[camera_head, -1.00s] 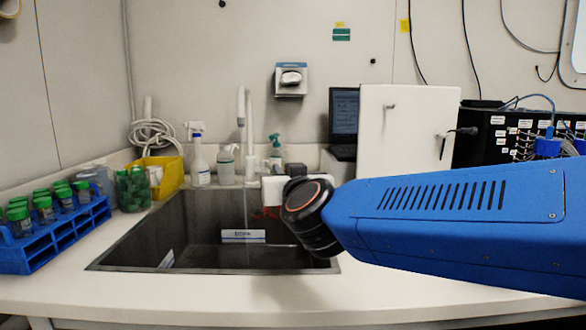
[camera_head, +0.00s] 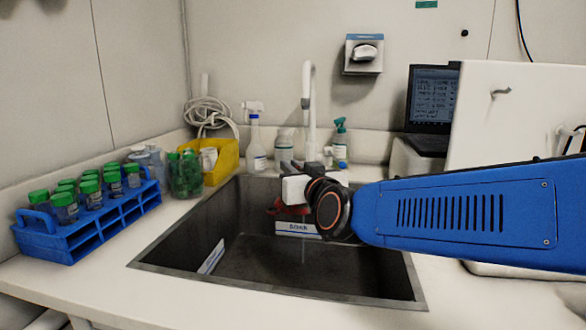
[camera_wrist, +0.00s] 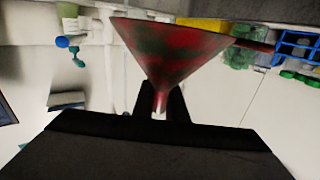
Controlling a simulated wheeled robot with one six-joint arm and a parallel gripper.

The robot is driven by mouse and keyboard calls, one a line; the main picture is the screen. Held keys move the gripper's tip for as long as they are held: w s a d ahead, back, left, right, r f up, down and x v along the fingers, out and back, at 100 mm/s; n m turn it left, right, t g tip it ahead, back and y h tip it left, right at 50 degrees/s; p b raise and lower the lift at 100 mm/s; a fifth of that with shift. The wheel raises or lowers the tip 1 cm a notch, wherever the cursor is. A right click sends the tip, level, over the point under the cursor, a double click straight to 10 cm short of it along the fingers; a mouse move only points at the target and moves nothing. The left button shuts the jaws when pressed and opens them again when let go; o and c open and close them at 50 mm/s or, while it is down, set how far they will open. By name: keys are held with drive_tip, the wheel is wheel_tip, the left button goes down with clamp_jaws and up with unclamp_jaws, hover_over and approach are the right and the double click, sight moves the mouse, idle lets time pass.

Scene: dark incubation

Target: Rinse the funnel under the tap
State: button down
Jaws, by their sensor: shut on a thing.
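The funnel is red with dark green smears and fills the upper middle of the wrist view (camera_wrist: 175,45), its wide mouth facing away from my gripper. My gripper (camera_wrist: 161,103) is shut on its narrow stem. In the head view a bit of the red funnel (camera_head: 277,208) shows over the sink, mostly hidden by my wrist. The white tap (camera_head: 308,95) stands behind the sink, and my gripper is in front of and below it. A faint thin streak below my gripper may be running water; I cannot tell whether it touches the funnel.
The dark sink (camera_head: 165,250) is set into the white worktop. A blue tube rack (camera_head: 75,238) and a jar of green caps (camera_head: 185,175) stand left. A yellow bin (camera_head: 225,165) and several bottles line the back. A laptop (camera_head: 430,100) and white panel (camera_head: 510,110) are right.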

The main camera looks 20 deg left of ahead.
drive_tip(key=w+a+f, duration=0.2)
drive_tip(key=w+a, duration=0.3)
drive_tip(key=w, duration=0.5)
drive_tip(key=shift+w+a+f, duration=0.15)
drive_tip(key=shift+w+a, duration=0.05)
drive_tip(key=shift+w, duration=0.1)
idle(0.4)
idle(0.4)
drive_tip(key=shift+w+d, duration=0.1)
drive_tip(key=shift+d, duration=0.1)
drive_tip(key=shift+w+d, duration=0.15)
drive_tip(key=shift+d, duration=0.15)
drive_tip(key=shift+a, duration=0.2)
idle(0.4)
drive_tip(key=shift+s+a, duration=0.25)
drive_tip(key=shift+a, duration=0.05)
